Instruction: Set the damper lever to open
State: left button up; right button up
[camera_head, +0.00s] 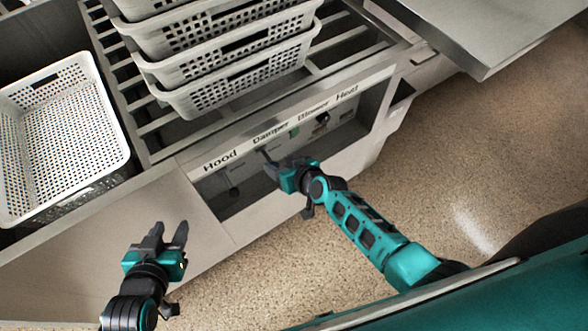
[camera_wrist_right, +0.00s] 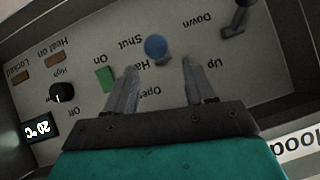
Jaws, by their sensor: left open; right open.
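The damper lever shows in the right wrist view as a round blue knob (camera_wrist_right: 155,47) beside the upside-down "Shut" and half-hidden "Half" markings. In the head view my right gripper (camera_head: 267,162) reaches into the panel recess under the "Damper" label and hides the knob. My left gripper (camera_head: 168,236) is open and empty, away from the panel.
The hood lever (camera_head: 233,189) is left of my right gripper. A green switch (camera_wrist_right: 105,79), a black dial (camera_wrist_right: 62,92) and a temperature display (camera_wrist_right: 40,128) share the panel. Stacked baskets (camera_head: 240,85) stand above on a rack; another white basket (camera_head: 100,120) is at left.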

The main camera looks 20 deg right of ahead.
pick_arm(q)
jog(key=shift+r, duration=0.15)
pick_arm(e)
jog(key=v, duration=0.6)
jog(key=m+t+y+b, duration=0.1)
jog(key=m+t+b, duration=0.5)
jog(key=b, duration=1.5)
send_near(270, 160)
jog(key=shift+n+t, duration=0.3)
jog(key=shift+t, duration=0.3)
jog(key=x, duration=0.3)
jog(key=f+b+x, duration=0.1)
jog(key=x, duration=0.2)
jog(key=b+x, duration=0.1)
jog(key=x, duration=0.2)
jog(key=shift+w+a+f, duration=0.1)
jog(key=shift+a+f, duration=0.05)
jog(key=shift+f, duration=0.2)
pick_arm(q)
jog(key=w+d+f, duration=0.1)
jog(key=d+f, duration=0.1)
jog(key=f, duration=0.6)
jog(key=d+f+h, duration=0.1)
jog(key=d+f, duration=0.1)
jog(key=f, duration=0.7)
jog(key=shift+w, duration=0.4)
pick_arm(e)
jog(key=shift+w+a, duration=0.1)
jog(key=shift+w, duration=0.25)
